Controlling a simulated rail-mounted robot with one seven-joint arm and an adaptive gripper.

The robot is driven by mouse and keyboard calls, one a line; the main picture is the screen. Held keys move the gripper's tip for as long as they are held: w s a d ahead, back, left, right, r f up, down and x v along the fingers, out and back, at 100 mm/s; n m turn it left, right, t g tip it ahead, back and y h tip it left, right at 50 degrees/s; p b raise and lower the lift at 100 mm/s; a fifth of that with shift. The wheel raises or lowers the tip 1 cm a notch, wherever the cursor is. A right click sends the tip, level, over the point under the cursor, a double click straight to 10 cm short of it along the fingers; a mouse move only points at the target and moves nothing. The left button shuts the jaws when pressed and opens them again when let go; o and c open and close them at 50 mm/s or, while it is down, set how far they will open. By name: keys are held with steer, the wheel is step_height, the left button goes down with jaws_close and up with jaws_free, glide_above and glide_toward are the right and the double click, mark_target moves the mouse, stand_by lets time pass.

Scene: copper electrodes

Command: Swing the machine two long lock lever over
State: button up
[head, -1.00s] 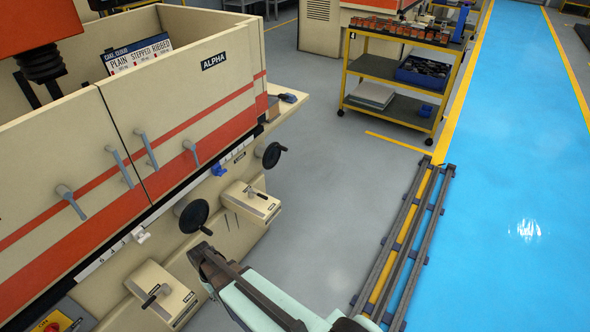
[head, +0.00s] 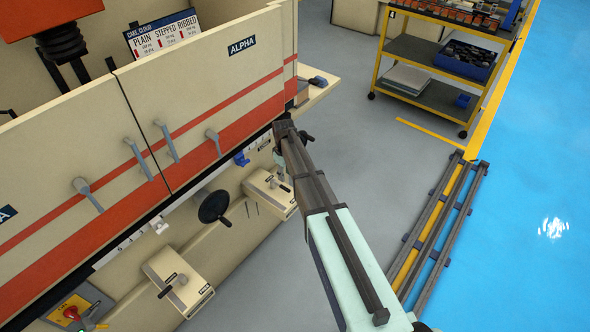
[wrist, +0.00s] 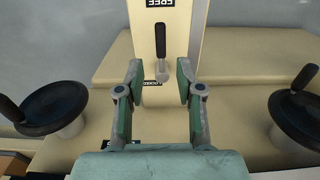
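In the wrist view a small grey lever (wrist: 162,69) stands on a cream lock box (wrist: 184,30). The box carries a FREE label at its far end and a LOCKED label beside the lever. My gripper (wrist: 158,80) is open, with one green-padded finger on each side of the lever in the picture. No touch shows, and how far the fingertips are from it I cannot tell. In the head view the same box (head: 265,194) is on the front of the ALPHA machine (head: 200,105), under my wrist. My arm partly hides it, and the fingers are hard to make out there.
Black handwheels (wrist: 50,107) and (wrist: 297,112) flank the lock box. A second lock box (head: 180,282) and a red rotary switch (head: 72,312) are at lower left. Grey door handles (head: 138,158) stick out above. A yellow-framed cart (head: 440,70) stands at the back right.

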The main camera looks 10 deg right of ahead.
mark_target(285, 188)
steer(key=shift+f+b, duration=1.8)
steer(key=shift+f, duration=2.35)
steer(key=shift+f, duration=0.25)
jaws_close()
